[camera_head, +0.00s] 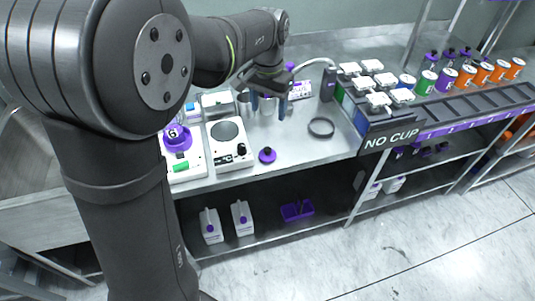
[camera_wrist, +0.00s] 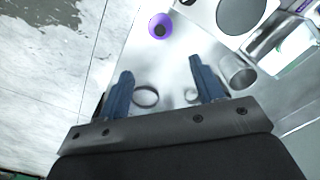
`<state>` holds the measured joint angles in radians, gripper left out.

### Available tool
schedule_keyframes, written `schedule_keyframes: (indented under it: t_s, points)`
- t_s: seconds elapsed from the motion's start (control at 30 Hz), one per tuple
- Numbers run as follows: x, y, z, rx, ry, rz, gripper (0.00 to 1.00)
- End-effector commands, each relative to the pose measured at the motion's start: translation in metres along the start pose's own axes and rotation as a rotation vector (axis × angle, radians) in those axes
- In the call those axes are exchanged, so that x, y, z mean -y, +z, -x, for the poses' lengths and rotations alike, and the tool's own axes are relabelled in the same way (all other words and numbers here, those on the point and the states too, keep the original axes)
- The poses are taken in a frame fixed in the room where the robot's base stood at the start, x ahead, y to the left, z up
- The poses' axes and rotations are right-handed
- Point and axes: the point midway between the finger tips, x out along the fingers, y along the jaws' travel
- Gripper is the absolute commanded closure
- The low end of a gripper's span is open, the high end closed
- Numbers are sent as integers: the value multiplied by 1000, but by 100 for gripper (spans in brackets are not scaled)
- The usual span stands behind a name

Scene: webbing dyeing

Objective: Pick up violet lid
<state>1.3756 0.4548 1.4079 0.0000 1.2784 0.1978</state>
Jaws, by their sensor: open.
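The violet lid (camera_head: 267,156), a small round piece with a darker knob, lies on the metal table near its front edge, right of the white hot plate. It also shows in the wrist view (camera_wrist: 160,26) at the top middle, beyond my fingertips. My gripper (camera_head: 269,106) is open and empty. It hangs above the table, behind the lid in the head view and apart from it. In the wrist view the two blue fingers of my gripper (camera_wrist: 161,70) are spread wide with nothing between their tips.
A dark ring (camera_head: 321,127) lies right of the lid. The white hot plate (camera_head: 229,146) stands left of it. A metal cup (camera_wrist: 238,73) is near my right finger in the wrist view. The "NO CUP" rack (camera_head: 391,137) bounds the right side. The table around the lid is clear.

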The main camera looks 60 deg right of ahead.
Motion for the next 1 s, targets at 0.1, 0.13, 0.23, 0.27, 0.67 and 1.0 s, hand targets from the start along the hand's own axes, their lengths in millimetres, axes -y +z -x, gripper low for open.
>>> schedule_keyframes:
  t_s: [0.1, 0.13, 0.23, 0.27, 0.67, 1.0]
  points:
    - [0, 1, -25, 7, 1, 1, 39]
    - [0, 1, -31, 6, 1, 1, 39]
    - [0, 1, -54, 7, 1, 2, 39]
    - [1, 1, -60, 5, 1, 2, 39]
    - [1, 1, -114, 1, 0, 3, 39]
    - [0, 3, -157, 3, 0, 3, 39]
